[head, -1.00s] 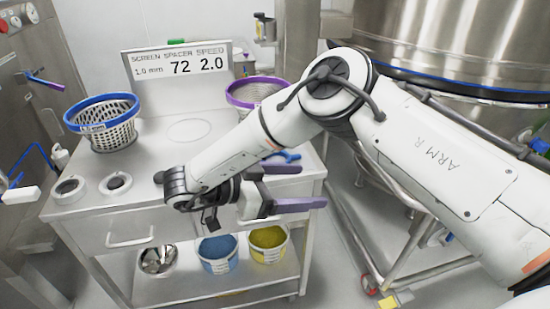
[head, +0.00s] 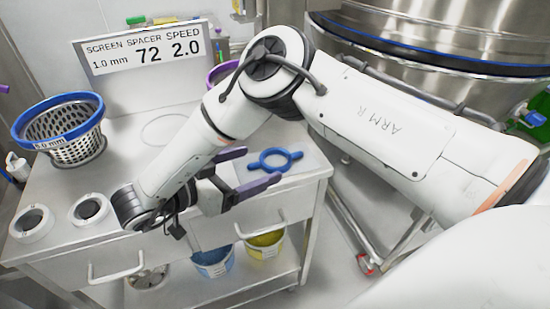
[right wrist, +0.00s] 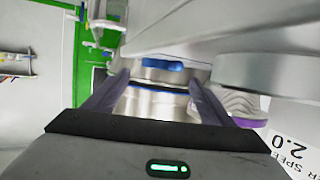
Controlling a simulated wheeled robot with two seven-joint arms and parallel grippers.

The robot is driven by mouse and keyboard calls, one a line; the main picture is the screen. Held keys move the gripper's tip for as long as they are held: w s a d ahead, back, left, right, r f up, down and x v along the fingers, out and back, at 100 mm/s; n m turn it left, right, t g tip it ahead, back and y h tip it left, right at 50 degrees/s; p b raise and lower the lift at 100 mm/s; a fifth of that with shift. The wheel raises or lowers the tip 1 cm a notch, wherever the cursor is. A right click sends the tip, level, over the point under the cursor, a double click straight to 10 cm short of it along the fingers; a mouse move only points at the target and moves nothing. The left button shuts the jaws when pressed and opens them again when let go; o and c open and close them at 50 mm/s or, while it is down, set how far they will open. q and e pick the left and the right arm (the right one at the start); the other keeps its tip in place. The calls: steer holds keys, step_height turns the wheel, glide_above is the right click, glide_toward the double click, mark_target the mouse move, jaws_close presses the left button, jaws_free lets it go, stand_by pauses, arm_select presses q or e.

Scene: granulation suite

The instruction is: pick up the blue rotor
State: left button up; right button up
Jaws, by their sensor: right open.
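The blue rotor (head: 290,158), a ring with short arms sticking out, lies on a pale mat (head: 305,173) at the right end of the steel cart top in the head view. My right gripper (head: 262,166) is open and empty, its purple fingers pointing right toward the rotor. In the picture the fingertips come close to the rotor's left side; I cannot tell the height gap. In the right wrist view the open fingers (right wrist: 157,92) have nothing between them that is clearly held. A blue patch there cannot be surely identified. My left gripper is not in view.
A blue-rimmed basket (head: 78,150) stands at the cart's left, with two grey rings (head: 90,209) in front. A purple-rimmed basket (head: 222,72) is partly behind my arm. A sign (head: 150,57) stands at the back. Buckets (head: 214,263) sit on the lower shelf.

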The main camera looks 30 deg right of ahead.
mark_target(284, 155)
steer(key=x, duration=0.5)
steer(key=shift+f, duration=0.1)
steer(key=shift+w, duration=0.1)
steer(key=c, duration=1.4)
